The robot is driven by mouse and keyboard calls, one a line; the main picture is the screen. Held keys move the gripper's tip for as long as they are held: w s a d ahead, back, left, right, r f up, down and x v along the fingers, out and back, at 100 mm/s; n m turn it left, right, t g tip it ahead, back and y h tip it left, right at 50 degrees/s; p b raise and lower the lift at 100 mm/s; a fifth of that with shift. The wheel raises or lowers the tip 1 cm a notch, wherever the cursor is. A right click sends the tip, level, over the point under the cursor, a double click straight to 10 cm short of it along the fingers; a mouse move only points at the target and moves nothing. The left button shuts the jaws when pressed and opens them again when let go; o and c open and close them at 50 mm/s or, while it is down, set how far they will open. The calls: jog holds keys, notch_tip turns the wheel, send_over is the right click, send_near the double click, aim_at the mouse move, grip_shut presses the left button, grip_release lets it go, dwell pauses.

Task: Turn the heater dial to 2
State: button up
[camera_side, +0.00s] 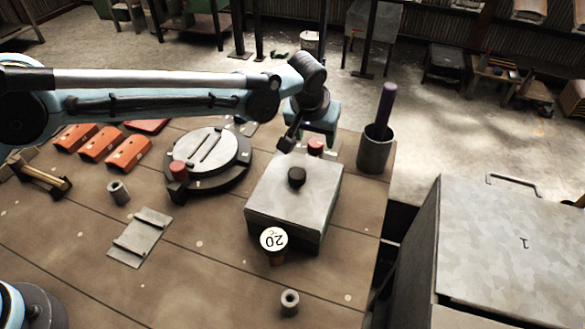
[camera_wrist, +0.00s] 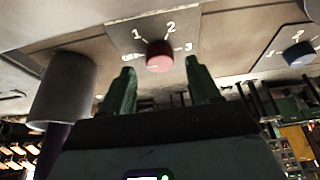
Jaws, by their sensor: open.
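Whether the fingers touch the knob cannot be told.
A grey cup (camera_side: 374,150) with a purple-handled tool stands to the right. A blue dial (camera_wrist: 298,54) is off to the right in the wrist view.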

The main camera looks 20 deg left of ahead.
jog(key=shift+x, duration=1.15)
jog(key=c, duration=1)
